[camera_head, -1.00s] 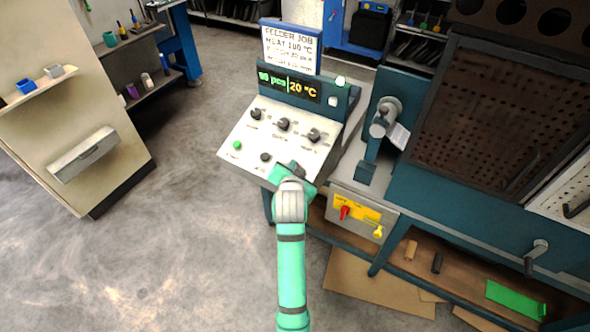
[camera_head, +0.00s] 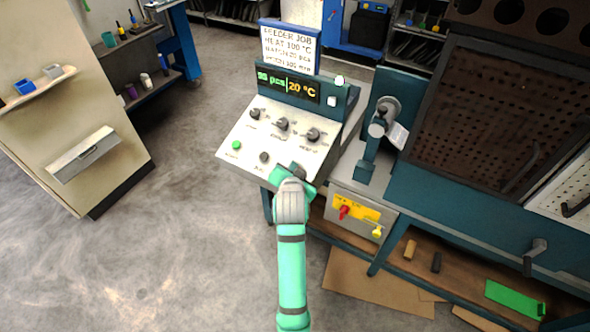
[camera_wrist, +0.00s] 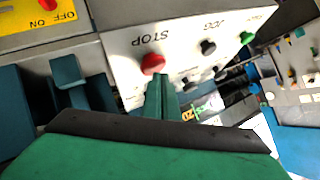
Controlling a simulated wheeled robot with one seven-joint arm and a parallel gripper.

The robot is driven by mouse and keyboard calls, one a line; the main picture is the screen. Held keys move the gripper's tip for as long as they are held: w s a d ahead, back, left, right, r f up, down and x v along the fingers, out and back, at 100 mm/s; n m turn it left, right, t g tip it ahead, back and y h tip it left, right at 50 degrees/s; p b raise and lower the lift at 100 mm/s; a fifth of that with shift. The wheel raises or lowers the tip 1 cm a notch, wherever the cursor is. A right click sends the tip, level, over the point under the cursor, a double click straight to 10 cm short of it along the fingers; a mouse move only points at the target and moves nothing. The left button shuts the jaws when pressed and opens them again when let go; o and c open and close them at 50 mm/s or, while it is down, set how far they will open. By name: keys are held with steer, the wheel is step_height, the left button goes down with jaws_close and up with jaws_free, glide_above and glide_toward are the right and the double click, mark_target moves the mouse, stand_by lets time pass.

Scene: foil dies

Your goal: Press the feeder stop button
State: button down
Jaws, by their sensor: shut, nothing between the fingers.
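The red stop button (camera_wrist: 153,63), labelled STOP, is on the white feeder panel (camera_wrist: 125,50) in the wrist view. My gripper (camera_wrist: 162,84) is shut and empty, its green fingertips right at the button's lower edge; I cannot tell whether they touch it. In the head view my gripper (camera_head: 297,172) is over the lower right corner of the feeder panel (camera_head: 240,135) and hides the stop button. The display (camera_head: 288,86) shows a green piece count, blurred, and 20 °C. A small lamp (camera_head: 340,80) on top of the console looks white.
A dark jog button (camera_head: 264,157) and a green button (camera_head: 236,145) are left of my gripper. Several dark knobs (camera_head: 283,124) stand above. A yellow switch plate (camera_head: 352,209) with a red switch is below right. A vice-like crank (camera_head: 378,130) stands to the right.

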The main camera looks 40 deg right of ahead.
steer(key=shift+w+d+f, duration=0.1)
steer(key=shift+w+f, duration=0.15)
steer(key=shift+f, duration=0.3)
stand_by(0.8)
steer(key=shift+s+a+r, duration=0.1)
steer(key=shift+s+r, duration=0.1)
steer(key=shift+r, duration=0.25)
steer(key=shift+s+a+r, duration=0.1)
steer(key=shift+s+r, duration=0.05)
steer(key=shift+r, duration=0.3)
steer(key=shift+a, duration=0.1)
steer(key=r, duration=0.2)
steer(key=a+r, duration=0.1)
steer(key=r, duration=0.2)
steer(key=shift+s+a, duration=0.15)
steer(key=shift+a, duration=0.05)
steer(key=shift+f, duration=0.1)
stand_by(0.3)
steer(key=shift+s, duration=0.1)
